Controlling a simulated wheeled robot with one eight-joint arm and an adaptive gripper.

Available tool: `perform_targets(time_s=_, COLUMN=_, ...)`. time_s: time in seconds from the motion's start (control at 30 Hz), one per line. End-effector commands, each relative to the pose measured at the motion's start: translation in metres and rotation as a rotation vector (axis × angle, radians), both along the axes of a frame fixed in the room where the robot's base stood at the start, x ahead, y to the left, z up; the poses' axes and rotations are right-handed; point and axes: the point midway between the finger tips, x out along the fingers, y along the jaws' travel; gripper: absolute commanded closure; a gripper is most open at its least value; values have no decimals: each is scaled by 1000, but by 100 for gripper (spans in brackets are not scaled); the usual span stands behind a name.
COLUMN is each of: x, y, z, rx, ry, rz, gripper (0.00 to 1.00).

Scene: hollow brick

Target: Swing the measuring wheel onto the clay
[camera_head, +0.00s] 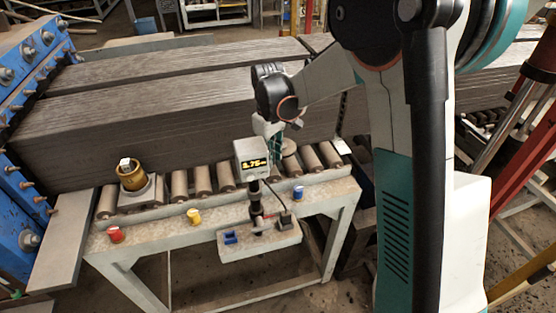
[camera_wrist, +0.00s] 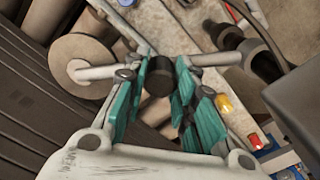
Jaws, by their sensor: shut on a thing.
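The measuring wheel (camera_wrist: 82,62) is a pale brown disc with a light metal arm at its hub. It shows in the wrist view beside the dark clay (camera_wrist: 40,110); whether they touch I cannot tell. In the head view a pale disc (camera_head: 290,148), likely this wheel, stands near the clay's front face (camera_head: 150,135). My gripper (camera_wrist: 160,72) has its teal fingers shut on a dark round handle (camera_wrist: 158,80) on the metal arm. In the head view my gripper (camera_head: 272,135) is partly hidden behind the display box (camera_head: 250,158), which reads about 2.75.
A roller conveyor (camera_head: 180,185) runs under the clay. Its front rail carries red (camera_head: 115,234), yellow (camera_head: 194,216) and blue (camera_head: 298,192) knobs. A brass-coloured cup-like part (camera_head: 131,176) stands at the left, near a blue machine (camera_head: 28,120). A cable hangs beside the display post.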

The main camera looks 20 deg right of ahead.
Motion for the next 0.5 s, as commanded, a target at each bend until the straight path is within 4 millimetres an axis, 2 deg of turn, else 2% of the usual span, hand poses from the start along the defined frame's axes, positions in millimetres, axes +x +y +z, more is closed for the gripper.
perform_targets(time_s=0.2, x=12, y=18, z=-2, rx=1, ry=-1, rz=176, gripper=100)
perform_targets(time_s=0.5, x=19, y=36, z=-1, rx=1, ry=-1, rz=344, gripper=100)
